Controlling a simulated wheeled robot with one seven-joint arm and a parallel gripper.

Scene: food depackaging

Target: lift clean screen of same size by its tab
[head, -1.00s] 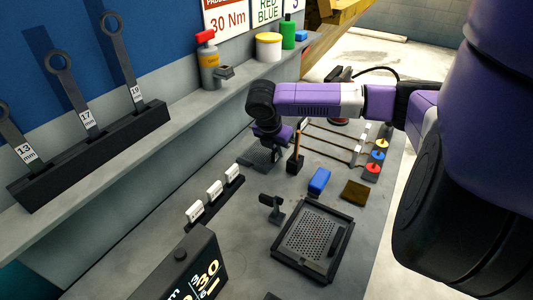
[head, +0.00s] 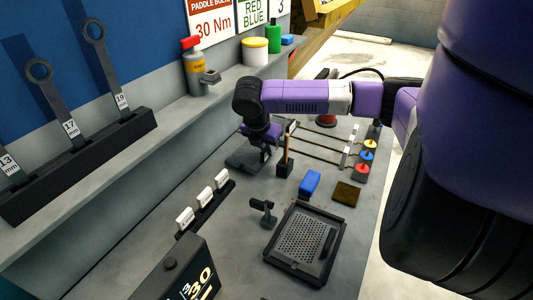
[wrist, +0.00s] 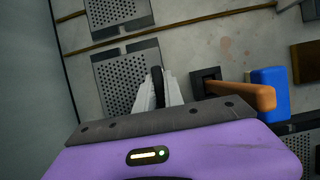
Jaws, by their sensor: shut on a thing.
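A grey perforated screen (wrist: 122,80) lies flat on the bench at the far left, and it also shows in the head view (head: 243,157). Its upright black tab (wrist: 158,84) is between my gripper's pale fingers in the wrist view. My gripper (wrist: 160,92) is shut on this tab; it also shows in the head view (head: 267,152), above the screen. I cannot tell whether the screen is clear of the bench. A second perforated screen (wrist: 110,12) lies beyond. Another perforated screen (head: 300,238) with a dark bar handle sits in a black frame (head: 284,266) nearer.
A dark holder (head: 283,170) with a wooden handle (head: 286,148) stands close right of my gripper. A blue block (head: 309,183), a brown pad (head: 347,193) and a small black stand (head: 263,211) lie nearer. The shelf wall borders the bench at left.

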